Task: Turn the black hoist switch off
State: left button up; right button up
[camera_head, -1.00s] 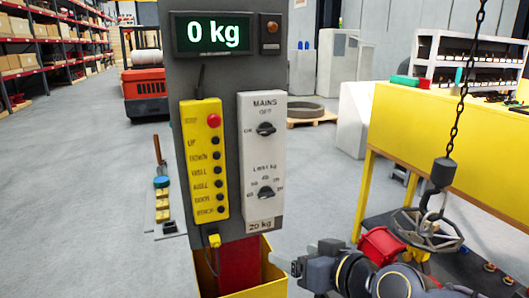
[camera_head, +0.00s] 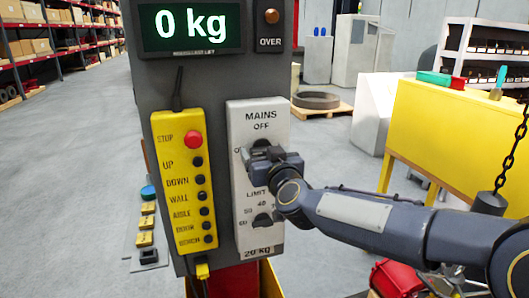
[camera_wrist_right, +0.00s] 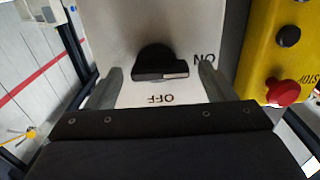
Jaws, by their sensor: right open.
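The black mains switch (camera_wrist_right: 160,62) is a rotary knob on a white panel (camera_head: 243,115) marked MAINS, OFF and ON. In the right wrist view, which is upside down, its bar lies crosswise, with a light mark on the side towards ON. My right gripper (camera_head: 260,154) is in front of this knob and hides most of it in the head view. In the right wrist view my right gripper (camera_wrist_right: 162,74) is open, with one finger on each side of the knob and gaps between. My left gripper is not in view.
A second black knob (camera_head: 262,221), marked LIMIT, sits just below my gripper. A yellow button box (camera_head: 180,180) with a red stop button (camera_head: 194,140) is to the left. The display (camera_head: 191,26) reads 0 kg. A chain and hook block (camera_head: 490,203) hang at the right.

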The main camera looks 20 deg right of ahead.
jog(key=shift+w, duration=0.2)
jog(key=shift+c, duration=0.3)
jog(key=c, duration=0.9)
